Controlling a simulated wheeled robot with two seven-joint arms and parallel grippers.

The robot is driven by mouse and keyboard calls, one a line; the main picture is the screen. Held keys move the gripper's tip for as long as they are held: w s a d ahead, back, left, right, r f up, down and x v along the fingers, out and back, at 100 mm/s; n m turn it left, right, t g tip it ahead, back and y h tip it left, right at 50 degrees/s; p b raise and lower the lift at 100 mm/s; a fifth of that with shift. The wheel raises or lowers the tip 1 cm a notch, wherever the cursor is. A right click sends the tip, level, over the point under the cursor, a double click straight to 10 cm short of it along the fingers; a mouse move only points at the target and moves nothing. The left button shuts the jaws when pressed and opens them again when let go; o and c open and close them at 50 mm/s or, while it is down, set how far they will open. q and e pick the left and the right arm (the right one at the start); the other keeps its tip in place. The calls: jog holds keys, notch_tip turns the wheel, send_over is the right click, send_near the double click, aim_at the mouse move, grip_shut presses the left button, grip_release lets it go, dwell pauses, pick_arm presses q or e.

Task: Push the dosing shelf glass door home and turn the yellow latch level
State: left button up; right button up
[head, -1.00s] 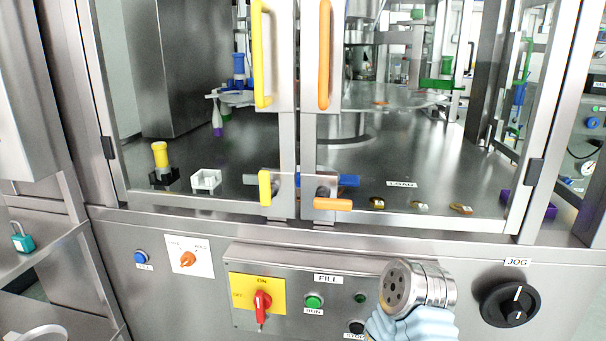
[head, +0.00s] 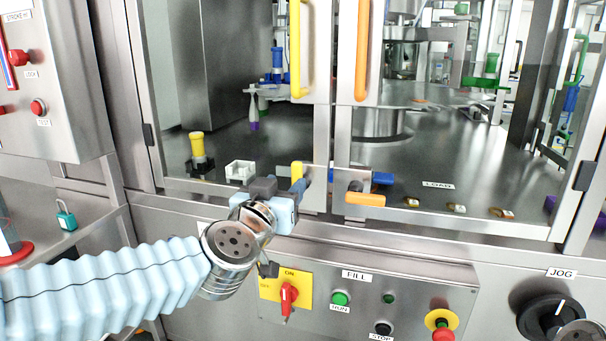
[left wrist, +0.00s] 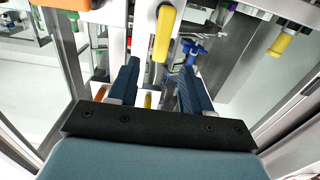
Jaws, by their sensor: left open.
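The left glass door has a long yellow handle (head: 298,50). Its short yellow latch (head: 297,170) stands upright near the lower inner corner, partly hidden by my gripper; I cannot tell whether the door sits flush. My left gripper (head: 303,187) is at the latch, coming from below left. In the left wrist view its two dark fingers (left wrist: 158,82) are apart with nothing clamped between them, and the yellow latch (left wrist: 163,33) stands just ahead of the gap. The right door's orange latch (head: 366,199) lies level. My right gripper is not seen.
Below the doors is a panel with a red switch on a yellow plate (head: 288,295), a green button (head: 340,298) and a black JOG knob (head: 545,312). An orange handle (head: 362,50) stands on the right door. A control box (head: 45,85) projects at the left.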

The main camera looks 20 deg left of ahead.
aim_at(295, 173)
pick_arm(q)
jog(key=w, duration=0.8)
jog(key=shift+w+d, duration=0.1)
jog(key=shift+w, duration=0.15)
grip_shut()
